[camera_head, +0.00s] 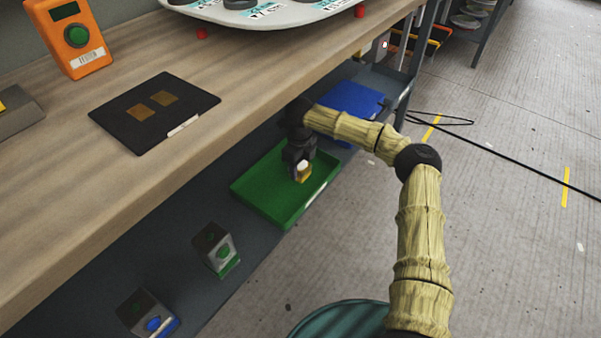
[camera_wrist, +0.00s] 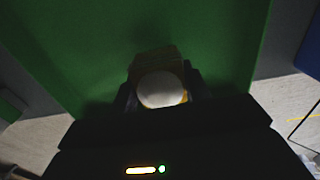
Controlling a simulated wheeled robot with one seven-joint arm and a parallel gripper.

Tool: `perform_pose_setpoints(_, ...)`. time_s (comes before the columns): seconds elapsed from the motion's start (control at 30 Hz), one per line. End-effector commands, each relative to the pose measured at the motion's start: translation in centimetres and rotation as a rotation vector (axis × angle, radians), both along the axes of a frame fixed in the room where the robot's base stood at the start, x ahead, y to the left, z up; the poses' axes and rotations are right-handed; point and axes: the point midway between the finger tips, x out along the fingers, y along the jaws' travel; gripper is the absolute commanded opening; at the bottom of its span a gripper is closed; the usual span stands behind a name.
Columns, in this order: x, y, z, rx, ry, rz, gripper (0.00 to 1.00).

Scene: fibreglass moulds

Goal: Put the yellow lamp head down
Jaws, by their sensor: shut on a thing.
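My gripper (camera_head: 301,172) is shut on the yellow lamp head (camera_head: 304,176), a small yellow block with a pale round face. It is over the green tray (camera_head: 262,206) on the lower shelf. In the wrist view the lamp head (camera_wrist: 160,88) sits between the two fingers (camera_wrist: 160,95), its pale round face towards the camera. The green tray (camera_wrist: 200,30) fills most of the view behind it. I cannot tell whether the lamp head touches the tray floor.
A blue tray (camera_head: 352,99) lies farther back on the shelf. Two grey boxes, one with a green button (camera_head: 215,248) and one with a blue button (camera_head: 145,312), stand nearer. The bench top (camera_head: 120,200) overhangs the shelf, holding a black mat (camera_head: 150,128) and an orange device (camera_head: 70,38).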

Motion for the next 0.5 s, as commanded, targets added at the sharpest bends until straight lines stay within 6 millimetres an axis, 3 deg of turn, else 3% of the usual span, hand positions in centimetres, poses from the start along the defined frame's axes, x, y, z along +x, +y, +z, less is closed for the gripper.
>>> perform_pose_setpoints(0.03,0.02,-0.08,-1.13,0.001,-0.001,-0.001,0.18)
perform_pose_setpoints(0.1,0.07,-0.21,-1.45,0.002,-0.001,-0.004,0.18)
perform_pose_setpoints(0.5,0.07,-0.23,-1.51,0.001,-0.001,-0.004,0.18)
